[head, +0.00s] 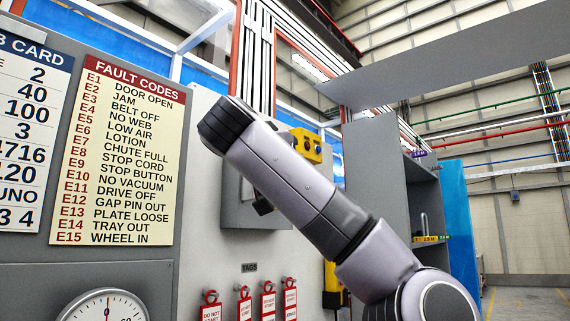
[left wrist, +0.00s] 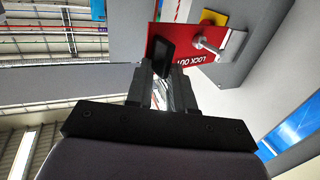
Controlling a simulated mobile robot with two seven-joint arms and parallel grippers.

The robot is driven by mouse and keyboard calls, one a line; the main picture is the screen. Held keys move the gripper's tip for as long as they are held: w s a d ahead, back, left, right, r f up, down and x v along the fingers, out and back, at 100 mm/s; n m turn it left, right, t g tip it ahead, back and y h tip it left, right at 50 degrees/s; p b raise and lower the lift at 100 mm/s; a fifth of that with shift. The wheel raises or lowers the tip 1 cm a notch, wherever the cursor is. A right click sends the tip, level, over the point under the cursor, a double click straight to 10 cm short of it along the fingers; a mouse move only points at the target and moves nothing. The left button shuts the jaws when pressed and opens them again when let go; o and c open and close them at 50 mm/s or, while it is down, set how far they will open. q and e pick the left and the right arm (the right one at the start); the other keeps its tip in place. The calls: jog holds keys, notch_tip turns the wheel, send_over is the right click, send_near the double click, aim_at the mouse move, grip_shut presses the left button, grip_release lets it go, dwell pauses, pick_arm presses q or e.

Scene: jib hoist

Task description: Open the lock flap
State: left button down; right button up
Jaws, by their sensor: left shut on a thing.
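In the left wrist view a red plate lettered LOCK OUT (left wrist: 195,57) is fixed by a grey box, with a silver lever (left wrist: 208,45) across it. My left gripper (left wrist: 162,72) is at the red plate. Its fingers are close together, shut on a dark tab (left wrist: 163,51) in front of the plate. I cannot tell how far the flap is turned. In the head view my left arm crosses the middle and hides most of the grey wall box (head: 240,207) and my gripper's fingertips. My right gripper is in neither view.
A fault codes board (head: 120,150) hangs on the panel at left, above a round dial (head: 105,306). Several red tags (head: 245,305) hang below the box. A yellow part (head: 307,146) shows behind my arm. A grey cabinet (head: 378,165) stands to the right.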

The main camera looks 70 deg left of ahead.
pick_arm(q)
jog(key=shift+s+a+r+n+g, duration=0.15)
jog(key=shift+s+a+n+g, duration=0.15)
jog(key=shift+s+a, duration=0.15)
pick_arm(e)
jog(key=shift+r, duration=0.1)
pick_arm(q)
jog(key=c, duration=1.2)
grip_release()
jog(key=shift+s+a, duration=0.2)
jog(key=shift+s, duration=0.05)
jog(key=shift+w+d, duration=0.1)
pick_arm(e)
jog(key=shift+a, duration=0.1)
pick_arm(q)
jog(key=b+v, duration=0.1)
jog(key=v, duration=0.6)
jog(key=shift+d+f, duration=0.2)
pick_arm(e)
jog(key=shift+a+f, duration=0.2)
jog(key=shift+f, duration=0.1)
